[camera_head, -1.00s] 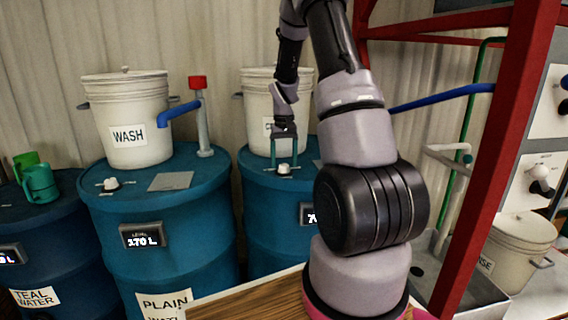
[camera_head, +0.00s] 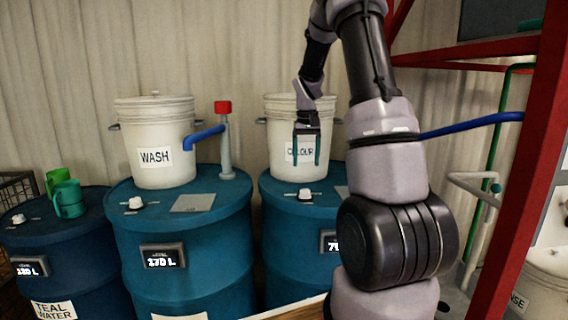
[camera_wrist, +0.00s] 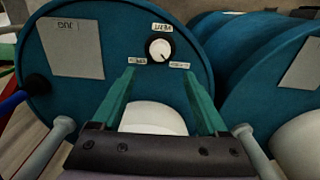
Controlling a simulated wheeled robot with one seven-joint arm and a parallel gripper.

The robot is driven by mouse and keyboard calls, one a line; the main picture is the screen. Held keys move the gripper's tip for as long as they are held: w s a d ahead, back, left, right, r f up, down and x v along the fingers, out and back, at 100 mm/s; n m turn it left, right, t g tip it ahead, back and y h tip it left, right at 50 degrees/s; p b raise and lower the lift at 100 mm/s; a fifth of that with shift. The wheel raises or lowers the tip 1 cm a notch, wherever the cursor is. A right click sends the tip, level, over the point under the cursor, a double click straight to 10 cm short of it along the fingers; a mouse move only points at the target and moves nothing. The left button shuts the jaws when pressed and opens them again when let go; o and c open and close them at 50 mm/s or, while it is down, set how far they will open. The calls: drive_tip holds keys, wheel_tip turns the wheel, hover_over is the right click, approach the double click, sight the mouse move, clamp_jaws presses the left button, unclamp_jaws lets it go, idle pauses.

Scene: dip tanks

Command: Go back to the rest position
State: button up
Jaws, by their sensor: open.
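My gripper (camera_head: 304,161) is open and empty, with its two green fingers pointing down in front of the white COLOUR bucket (camera_head: 284,171). In the head view the fingertips sit above the small white knob (camera_head: 305,195) on the right blue drum (camera_head: 272,212), apart from it. In the wrist view the gripper (camera_wrist: 157,74) has its fingers spread, and the knob (camera_wrist: 160,48) lies past the fingertips. A white rounded surface (camera_wrist: 152,117) shows between the fingers. My arm hides part of the right drum.
Green jugs (camera_head: 68,198) sit on the left drum. A red frame post (camera_head: 520,180) stands right of my arm.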

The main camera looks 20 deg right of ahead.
drive_tip(key=s+a+r+t, duration=0.2)
drive_tip(key=s+a+r, duration=0.2)
drive_tip(key=s+r, duration=0.25)
drive_tip(key=s+a+r+t, duration=0.2)
drive_tip(key=s+a+r, duration=0.3)
drive_tip(key=r, duration=0.3)
drive_tip(key=s+a+r+t+y, duration=0.1)
drive_tip(key=s+a, duration=0.2)
drive_tip(key=s, duration=0.4)
drive_tip(key=s+a+r+m+t+y, duration=0.1)
drive_tip(key=s+a+r+t, duration=0.1)
drive_tip(key=s, duration=0.6)
drive_tip(key=shift+s+a+r, duration=0.15)
drive_tip(key=shift+a+r, duration=0.05)
drive_tip(key=shift+a, duration=0.4)
